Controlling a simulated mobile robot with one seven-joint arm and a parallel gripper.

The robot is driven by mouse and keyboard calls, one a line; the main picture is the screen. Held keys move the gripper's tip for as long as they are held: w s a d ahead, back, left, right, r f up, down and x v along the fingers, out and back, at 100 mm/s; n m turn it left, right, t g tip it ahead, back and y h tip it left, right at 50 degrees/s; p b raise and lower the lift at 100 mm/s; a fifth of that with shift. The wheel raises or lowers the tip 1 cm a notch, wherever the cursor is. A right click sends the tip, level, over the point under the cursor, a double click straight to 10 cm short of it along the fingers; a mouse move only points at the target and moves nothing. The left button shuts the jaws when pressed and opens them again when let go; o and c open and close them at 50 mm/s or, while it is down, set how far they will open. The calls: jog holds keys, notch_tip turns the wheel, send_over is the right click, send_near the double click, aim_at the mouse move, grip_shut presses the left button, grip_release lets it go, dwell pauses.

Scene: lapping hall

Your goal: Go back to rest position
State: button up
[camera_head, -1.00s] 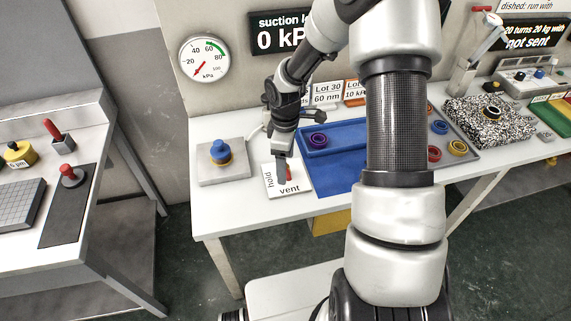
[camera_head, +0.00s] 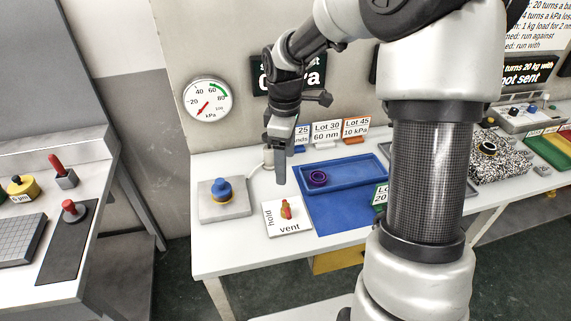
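My gripper (camera_head: 281,178) hangs above the white table, apart from it, just behind the hold/vent plate. I see it side-on and cannot tell if its fingers are open or shut; no object shows in it.
A blue knob (camera_head: 221,188) stands on a grey block at the left. A blue tray (camera_head: 345,180) holds a purple ring (camera_head: 317,178). Lot signs (camera_head: 327,132) stand behind it. The wall gauge (camera_head: 207,101) reads near zero. Another bench (camera_head: 95,185) is at the left.

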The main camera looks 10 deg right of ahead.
dwell(0.3)
jog(key=s+r+m+t+h+p, duration=0.1)
jog(key=s+r+m+p, duration=0.15)
jog(key=s+r, duration=0.4)
jog(key=s+r+m+t+p, duration=0.1)
jog(key=s+r+m+t, duration=0.2)
jog(key=r, duration=0.7)
jog(key=s+r+m, duration=0.2)
jog(key=s+m, duration=0.1)
jog(key=s, duration=0.3)
jog(key=s+r+m+t+y+p, duration=0.1)
jog(key=s+r+m, duration=0.1)
jog(key=s+m, duration=0.2)
jog(key=shift+s+a, duration=0.2)
jog(key=shift+s, duration=1.05)
jog(key=shift+d, duration=0.1)
jog(key=shift+w+d+m, duration=0.1)
jog(key=shift+m, duration=0.15)
